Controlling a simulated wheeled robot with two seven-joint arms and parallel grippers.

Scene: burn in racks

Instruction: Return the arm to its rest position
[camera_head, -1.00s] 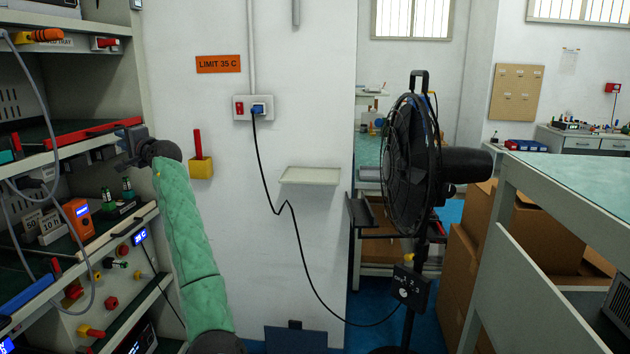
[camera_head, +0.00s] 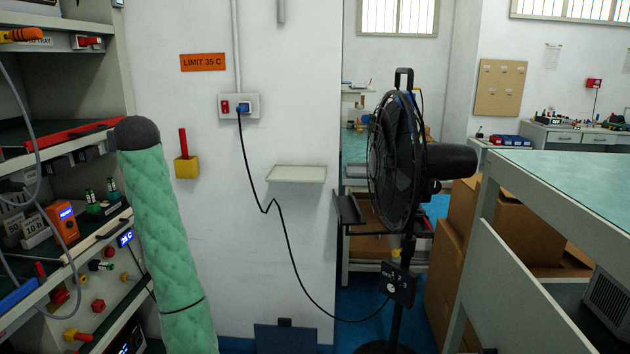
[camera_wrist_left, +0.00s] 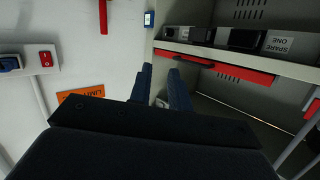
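My left arm, in a green padded sleeve (camera_head: 168,240), rises at the left of the head view in front of the rack's right edge. It ends in a dark rounded joint (camera_head: 137,133), and the gripper beyond it is hidden. In the left wrist view, the two dark fingers of my left gripper (camera_wrist_left: 161,88) stand apart with a gap and nothing held between them. They point toward the rack and wall, clear of contact as far as I can tell. My right gripper is in neither view.
The rack (camera_head: 118,60) with shelves, cables and devices stands close at left. A small wall shelf (camera_head: 297,174), an outlet (camera_head: 239,106) and a yellow holder (camera_head: 187,167) are on the wall. A black fan (camera_head: 396,160) stands centre-right. A workbench (camera_head: 575,185) is at right.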

